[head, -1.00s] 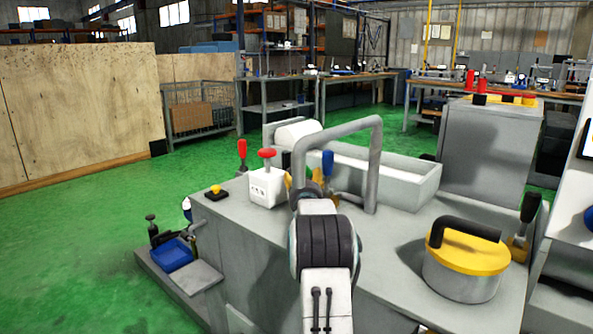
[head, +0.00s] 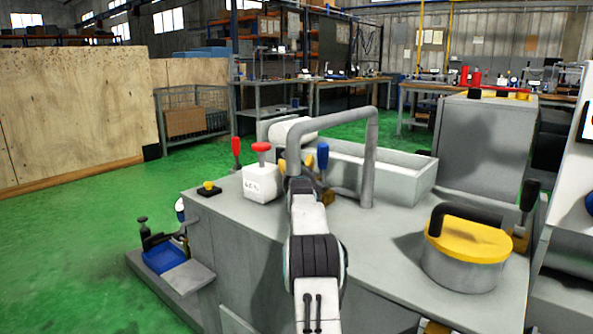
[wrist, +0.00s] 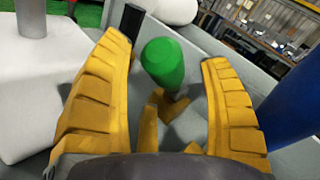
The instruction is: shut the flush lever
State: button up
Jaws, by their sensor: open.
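A lever with a green handle (wrist: 163,62) on a yellow base stands between the fingers of my gripper (wrist: 164,52) in the wrist view. It looks like the flush lever, but no label shows. My gripper is open, one yellow finger on each side of the handle, with visible gaps. In the head view my gripper (head: 295,166) is mostly hidden behind my arm, and the green handle is hidden too. A blue-handled lever (head: 323,160) stands just right of my gripper; its blue handle (wrist: 292,108) is close to the right finger in the wrist view.
A white box (head: 261,186) with a red knob is left of my gripper. A red lever (head: 236,152) stands behind it. A grey pipe arch (head: 372,160) rises at the right, before a grey trough (head: 408,180). A yellow-lidded pot (head: 468,245) stands farther right.

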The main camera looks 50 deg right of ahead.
jog(key=shift+w+d, duration=0.45)
jog(key=shift+w, duration=0.05)
jog(key=shift+c, duration=0.2)
jog(key=c, duration=1.3)
jog(key=shift+r+p, duration=0.15)
jog(key=shift+p, duration=0.2)
jog(key=p, duration=0.2)
jog(key=shift+d+r+p, duration=0.2)
jog(key=shift+r+p, duration=0.15)
jog(key=shift+r, duration=0.05)
jog(key=shift+d+m+g+y+p, duration=0.15)
jog(key=shift+m+g+y+p, duration=0.3)
jog(key=shift+p, duration=0.65)
jog(key=shift+w+f, duration=0.1)
jog(key=shift+f, duration=0.05)
